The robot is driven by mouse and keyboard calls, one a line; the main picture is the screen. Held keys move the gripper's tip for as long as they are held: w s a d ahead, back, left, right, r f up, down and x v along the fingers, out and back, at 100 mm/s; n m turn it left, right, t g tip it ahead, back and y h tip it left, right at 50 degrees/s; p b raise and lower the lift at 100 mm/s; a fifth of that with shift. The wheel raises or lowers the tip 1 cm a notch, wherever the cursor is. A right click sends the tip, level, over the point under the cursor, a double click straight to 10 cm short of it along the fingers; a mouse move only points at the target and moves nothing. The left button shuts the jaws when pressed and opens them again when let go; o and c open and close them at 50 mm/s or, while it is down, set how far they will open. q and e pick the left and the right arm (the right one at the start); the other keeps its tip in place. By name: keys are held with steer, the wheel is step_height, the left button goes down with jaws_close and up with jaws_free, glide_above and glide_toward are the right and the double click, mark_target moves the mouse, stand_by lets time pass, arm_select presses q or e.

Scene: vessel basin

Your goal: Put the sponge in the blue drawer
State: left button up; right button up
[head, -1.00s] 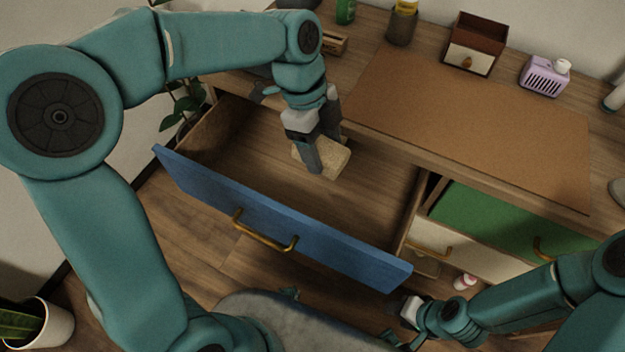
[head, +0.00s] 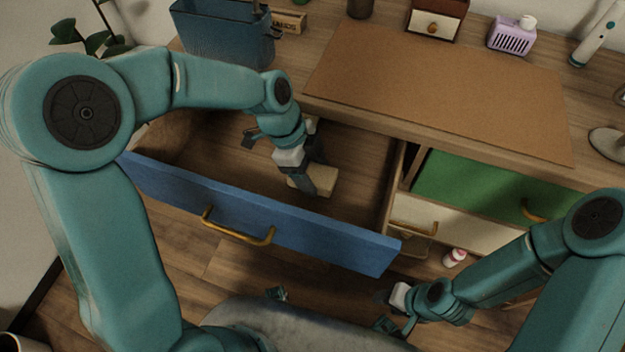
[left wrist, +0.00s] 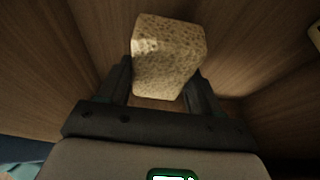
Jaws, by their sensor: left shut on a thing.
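The tan sponge (head: 322,181) is inside the open blue drawer (head: 250,222), low near the drawer floor. My left gripper (head: 306,185) reaches down into the drawer and is shut on the sponge. In the left wrist view the sponge (left wrist: 167,58) sits between the two dark fingers (left wrist: 158,88), with drawer wood around it. I cannot tell whether the sponge touches the drawer floor. My right gripper (head: 392,312) is low at the right, outside the drawer; its fingers are too small and dark to read.
A brown mat (head: 440,90) lies on the desk top, with a blue basket (head: 222,35), a small wooden box (head: 436,20) and a purple holder (head: 512,36) behind it. A green drawer (head: 475,185) is at right. A small bottle (head: 455,257) lies on the floor.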

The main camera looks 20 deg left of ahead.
mark_target(313, 181)
arm_select(q)
steer(key=shift+f, duration=1.75)
steer(key=shift+f+b, duration=0.15)
steer(key=shift+b, duration=0.25)
steer(key=o, duration=1)
steer(key=shift+r, duration=0.2)
steer(key=p+v, duration=0.2)
steer(key=v, duration=1)
steer(key=shift+p, duration=0.3)
